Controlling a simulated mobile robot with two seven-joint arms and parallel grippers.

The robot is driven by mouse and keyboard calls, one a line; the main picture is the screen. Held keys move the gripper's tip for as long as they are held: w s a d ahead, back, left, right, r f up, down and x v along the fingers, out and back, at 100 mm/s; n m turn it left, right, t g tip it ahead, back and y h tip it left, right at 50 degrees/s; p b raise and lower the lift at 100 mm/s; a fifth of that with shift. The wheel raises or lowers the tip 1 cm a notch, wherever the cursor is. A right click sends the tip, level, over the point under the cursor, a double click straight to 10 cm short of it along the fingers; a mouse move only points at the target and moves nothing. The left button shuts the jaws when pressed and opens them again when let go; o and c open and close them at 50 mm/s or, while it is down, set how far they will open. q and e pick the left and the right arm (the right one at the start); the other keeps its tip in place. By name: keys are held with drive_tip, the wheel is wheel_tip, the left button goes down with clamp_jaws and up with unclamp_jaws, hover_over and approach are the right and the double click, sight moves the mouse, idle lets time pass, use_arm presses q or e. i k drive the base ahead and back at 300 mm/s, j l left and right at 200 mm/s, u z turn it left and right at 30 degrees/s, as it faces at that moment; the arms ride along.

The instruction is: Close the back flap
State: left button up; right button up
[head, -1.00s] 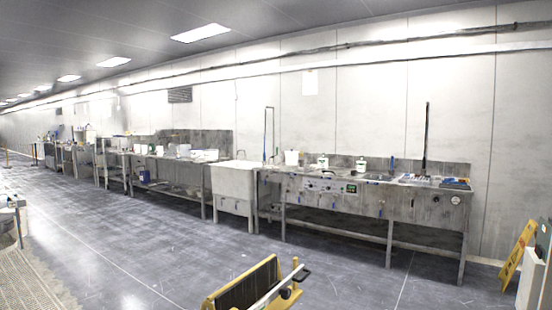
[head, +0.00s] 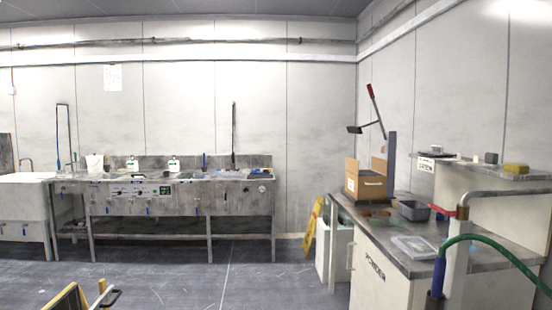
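An open brown cardboard box (head: 374,187) stands on the dark worktop of the counter at the right of the head view. Upright flaps show at its top, one at the left (head: 351,169) and one at the right (head: 380,166). At this distance I cannot tell for sure which is the back flap. A small white label is on the box's front. Neither of my grippers is in view, and nothing of mine touches the box.
A dark post (head: 391,160) and a red-handled lever (head: 373,105) rise by the box. A grey tub (head: 413,211) and a clear tray (head: 415,246) share the counter (head: 385,275). A green hose (head: 500,243) crosses the near right. Open floor (head: 190,275) lies left.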

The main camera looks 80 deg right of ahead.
sight(381, 166)
drive_tip(key=z, duration=0.4)
drive_tip(key=l+z, duration=0.15)
drive_tip(key=z, duration=0.3)
drive_tip(key=i+z, duration=0.1)
drive_tip(key=z, duration=0.3)
drive_tip(key=i+l+z, duration=0.1)
drive_tip(key=z, duration=0.3)
drive_tip(key=i+z, duration=0.15)
drive_tip(key=z, duration=0.25)
drive_tip(key=i+l+z, duration=0.1)
drive_tip(key=z, duration=0.3)
drive_tip(key=i+j+z, duration=0.1)
drive_tip(key=i+z, duration=0.25)
drive_tip(key=z, duration=0.15)
drive_tip(key=i+j+z, duration=0.2)
drive_tip(key=z, duration=0.3)
drive_tip(key=i+j+z, duration=0.5)
drive_tip(key=j, duration=0.2)
drive_tip(key=i+j, duration=0.2)
drive_tip(key=j, duration=0.15)
drive_tip(key=i+j, duration=0.2)
drive_tip(key=i+j+z, duration=0.1)
drive_tip(key=j, duration=0.35)
drive_tip(key=i+j, duration=0.4)
drive_tip(key=j, duration=0.25)
drive_tip(key=i+j+z, duration=0.1)
drive_tip(key=z, duration=0.35)
drive_tip(key=i+j+z, duration=0.1)
drive_tip(key=z, duration=0.35)
